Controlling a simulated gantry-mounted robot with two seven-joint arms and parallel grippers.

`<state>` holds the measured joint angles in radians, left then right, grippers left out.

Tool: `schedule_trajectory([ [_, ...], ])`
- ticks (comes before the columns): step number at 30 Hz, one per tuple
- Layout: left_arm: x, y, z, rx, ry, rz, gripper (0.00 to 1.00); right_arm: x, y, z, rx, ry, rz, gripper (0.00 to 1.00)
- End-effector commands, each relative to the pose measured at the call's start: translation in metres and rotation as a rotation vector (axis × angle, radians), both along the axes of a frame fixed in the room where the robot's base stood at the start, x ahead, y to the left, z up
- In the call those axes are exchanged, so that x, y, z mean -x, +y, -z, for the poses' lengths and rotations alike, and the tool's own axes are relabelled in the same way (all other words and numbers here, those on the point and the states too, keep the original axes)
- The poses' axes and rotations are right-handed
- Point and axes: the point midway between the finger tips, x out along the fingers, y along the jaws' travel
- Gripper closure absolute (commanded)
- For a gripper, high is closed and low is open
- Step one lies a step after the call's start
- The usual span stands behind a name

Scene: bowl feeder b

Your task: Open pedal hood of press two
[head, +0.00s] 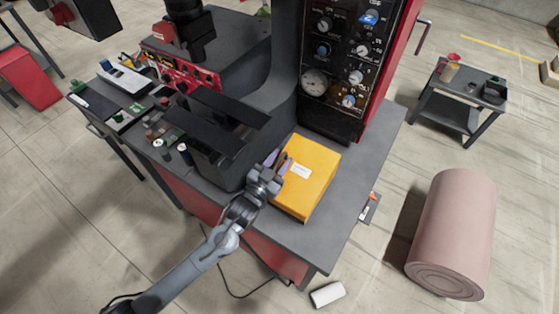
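A dark press (255,75) stands on a grey-topped table with red sides. A yellow box (308,176) with a small white label sits on the table at the front right of the press. My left gripper (277,165) is at the left edge of this yellow box, between it and the press body. Its fingers are small and partly blend with a purple-grey item there, so I cannot tell whether they are open or shut. I cannot make out which part is the pedal hood of press two. My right gripper is not in view.
A control panel with gauges (347,62) rises behind the yellow box. Bottles and small tools crowd the table's left part. A large pink roll (455,232) and a small side table (460,97) stand at right. A white roll (327,294) lies on the floor.

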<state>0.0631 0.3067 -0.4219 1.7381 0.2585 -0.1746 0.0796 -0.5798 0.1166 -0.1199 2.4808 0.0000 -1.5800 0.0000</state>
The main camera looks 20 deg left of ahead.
Motion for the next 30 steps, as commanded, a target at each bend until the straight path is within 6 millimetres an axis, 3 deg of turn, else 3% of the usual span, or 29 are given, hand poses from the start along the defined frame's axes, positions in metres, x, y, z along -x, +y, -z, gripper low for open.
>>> schedule_trajectory([
  [8,-0.0007,-0.0001,-0.0002,0.0,0.0,0.0,0.64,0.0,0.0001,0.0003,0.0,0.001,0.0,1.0],
  [15,-0.0005,0.0001,-0.0002,0.0,0.0,0.0,1.0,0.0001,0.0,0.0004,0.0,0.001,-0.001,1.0],
  [30,0.0,-0.0027,-0.0058,-0.022,-0.005,-0.001,1.0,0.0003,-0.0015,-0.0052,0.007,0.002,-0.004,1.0],
])
